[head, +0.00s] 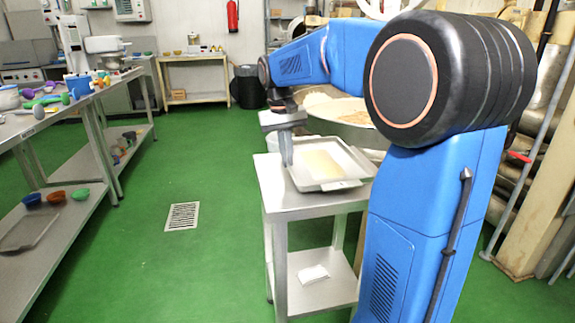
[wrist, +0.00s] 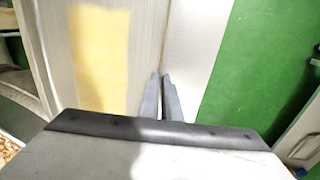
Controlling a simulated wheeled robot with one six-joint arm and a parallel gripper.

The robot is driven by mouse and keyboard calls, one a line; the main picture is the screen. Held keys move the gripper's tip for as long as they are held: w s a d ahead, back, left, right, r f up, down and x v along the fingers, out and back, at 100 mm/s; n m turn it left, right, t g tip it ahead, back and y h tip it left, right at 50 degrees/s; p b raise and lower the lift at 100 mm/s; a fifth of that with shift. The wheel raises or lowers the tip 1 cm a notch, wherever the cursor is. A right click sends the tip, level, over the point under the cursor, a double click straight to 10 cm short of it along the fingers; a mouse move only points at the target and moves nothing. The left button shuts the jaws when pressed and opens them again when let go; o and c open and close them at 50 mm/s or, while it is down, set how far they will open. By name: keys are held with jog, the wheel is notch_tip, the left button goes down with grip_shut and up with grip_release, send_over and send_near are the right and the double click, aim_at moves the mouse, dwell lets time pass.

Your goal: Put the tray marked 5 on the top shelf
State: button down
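A shallow grey metal tray (head: 350,181) holding a pale yellow slab (head: 322,164) sits on top of a small steel stand (head: 290,203). A small label shows on its near rim, but I cannot read a number. My gripper (head: 287,163) points down at the tray's left rim. In the wrist view, my gripper's fingers (wrist: 162,76) are close together, one on each side of the tray's rim (wrist: 164,40), and look shut on it. The yellow slab (wrist: 98,55) lies left of the fingers. I cannot tell which surface is the top shelf.
The stand's lower shelf (head: 335,288) holds a white folded item (head: 313,274). A long steel bench (head: 40,120) with scoops and bowls runs along the left. A round pan (head: 340,109) stands behind the tray. Green floor with a drain (head: 182,216) lies open between bench and stand.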

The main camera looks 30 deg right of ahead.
jog(key=shift+f, duration=1.25)
jog(key=shift+f, duration=0.1)
jog(key=c, duration=2)
grip_release()
